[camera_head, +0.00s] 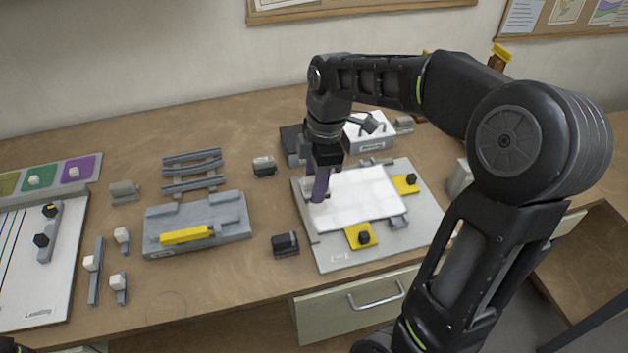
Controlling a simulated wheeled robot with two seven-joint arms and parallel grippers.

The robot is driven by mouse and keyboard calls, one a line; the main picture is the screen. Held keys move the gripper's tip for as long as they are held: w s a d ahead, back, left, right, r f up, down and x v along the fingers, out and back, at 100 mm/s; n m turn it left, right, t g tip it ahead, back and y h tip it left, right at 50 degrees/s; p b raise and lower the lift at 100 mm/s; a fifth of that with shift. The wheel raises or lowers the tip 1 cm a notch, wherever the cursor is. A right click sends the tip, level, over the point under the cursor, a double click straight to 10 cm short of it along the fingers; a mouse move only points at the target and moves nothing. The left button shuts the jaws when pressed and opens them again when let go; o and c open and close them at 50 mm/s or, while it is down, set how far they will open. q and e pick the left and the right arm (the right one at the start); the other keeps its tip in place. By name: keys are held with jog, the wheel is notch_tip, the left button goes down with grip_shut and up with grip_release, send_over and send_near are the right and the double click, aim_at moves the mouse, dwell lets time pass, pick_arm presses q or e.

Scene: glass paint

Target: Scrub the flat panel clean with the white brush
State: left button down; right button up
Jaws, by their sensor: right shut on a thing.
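The flat panel (365,197) is a white sheet-like square on a grey board (415,232), with yellow clamps with black knobs at its right (405,185) and front (360,236). My right gripper (318,190) points down over the panel's left edge. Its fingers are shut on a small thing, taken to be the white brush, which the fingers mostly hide. I cannot tell whether its bristles touch the panel.
A grey fixture with a yellow bar (187,235) and a slotted rack (192,170) stand left of the board. Small dark blocks (285,244) sit beside it. A white box (368,135) stands behind. A ruled white board (35,265) lies far left.

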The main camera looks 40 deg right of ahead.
jog(key=shift+d, duration=0.1)
jog(key=shift+f+b, duration=1.2)
jog(key=shift+f, duration=0.35)
jog(key=shift+r, duration=0.1)
